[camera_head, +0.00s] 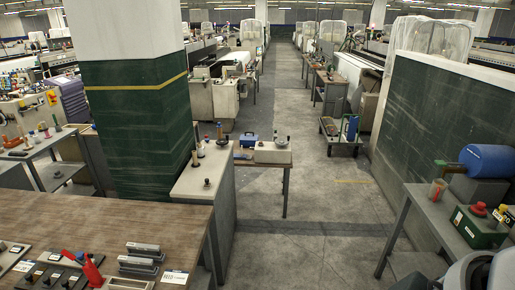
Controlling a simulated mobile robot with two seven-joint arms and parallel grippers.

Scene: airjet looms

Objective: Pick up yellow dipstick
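I cannot make out a yellow dipstick for certain in the head view. Small upright items stand on the grey cabinet beside the pillar, among them a tan-yellow one (195,158), too small to identify. A small yellow patch (507,213) shows at the right edge beside a green box with red knobs (478,228); I cannot tell what it is. Neither of my grippers shows. A grey and black rounded part at the bottom right corner may be part of my own body.
A wooden-topped table (110,222) with tools and a red pointed item (91,270) fills the lower left. A green and white pillar (138,115) stands behind it. A grey table (422,203) is at the right, near a blue cylinder (488,161). The middle aisle floor (310,205) is clear.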

